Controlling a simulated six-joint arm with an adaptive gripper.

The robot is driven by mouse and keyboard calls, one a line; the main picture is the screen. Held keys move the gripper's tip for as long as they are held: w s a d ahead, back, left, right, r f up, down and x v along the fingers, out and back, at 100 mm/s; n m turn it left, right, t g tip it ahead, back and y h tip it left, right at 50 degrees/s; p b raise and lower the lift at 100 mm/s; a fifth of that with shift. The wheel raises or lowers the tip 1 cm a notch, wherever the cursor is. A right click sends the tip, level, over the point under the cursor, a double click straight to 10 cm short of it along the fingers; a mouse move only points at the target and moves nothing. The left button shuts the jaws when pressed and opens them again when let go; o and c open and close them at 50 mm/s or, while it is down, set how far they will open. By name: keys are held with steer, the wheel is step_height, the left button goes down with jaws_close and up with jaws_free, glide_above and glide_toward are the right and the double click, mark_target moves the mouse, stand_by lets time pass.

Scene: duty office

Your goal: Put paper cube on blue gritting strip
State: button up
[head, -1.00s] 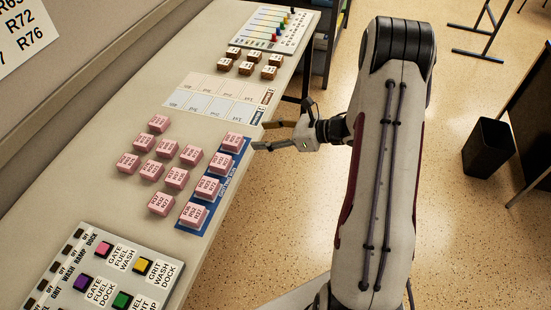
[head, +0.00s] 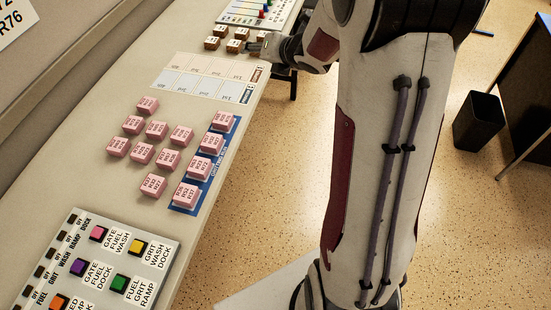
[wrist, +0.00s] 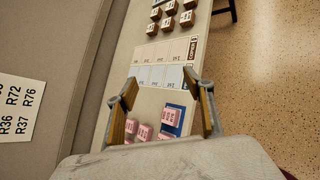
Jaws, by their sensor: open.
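Several pink paper cubes with printed route codes (head: 156,130) lie on the bench left of the blue gritting strip (head: 217,170). Several more pink cubes (head: 204,166) sit in a row on that strip. My gripper (head: 256,46) is beside the brown cubes farther up the bench, partly hidden by my arm. In the wrist view my gripper's fingers (wrist: 160,77) are spread with nothing between them. The blue strip (wrist: 180,110) and some pink cubes (wrist: 144,132) show low in that view, partly hidden by my gripper.
Brown cubes (head: 212,43) stand beyond the pale card grids (head: 205,77). A board with coloured squares (head: 95,262) lies at the near end, and another board (head: 262,12) at the far end. A wall panel borders the bench's left side. A black bin (head: 478,122) stands on the floor.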

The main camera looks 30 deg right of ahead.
steer(key=s+a+r+m+g+h, duration=0.1)
steer(key=s+a+r+m+h, duration=0.1)
steer(key=s+r+m, duration=0.45)
steer(key=s+a+r+m+g+h, duration=0.1)
steer(key=s+a+r+m+h, duration=0.15)
steer(key=s+m, duration=0.65)
steer(key=s+a+m+g+y, duration=0.1)
steer(key=s+a+m, duration=0.3)
steer(key=s, duration=0.2)
steer(key=s+a+f+m+g+y, duration=0.1)
steer(key=s+a+m+y, duration=0.1)
steer(key=s+m, duration=0.3)
steer(key=s+a+m+g+y, duration=0.1)
steer(key=s+a+m, duration=0.3)
steer(key=s, duration=0.5)
steer(key=shift+a+f+m+g, duration=0.3)
steer(key=shift+a+f+m, duration=0.1)
steer(key=shift+a, duration=0.4)
steer(key=shift+s, duration=0.1)
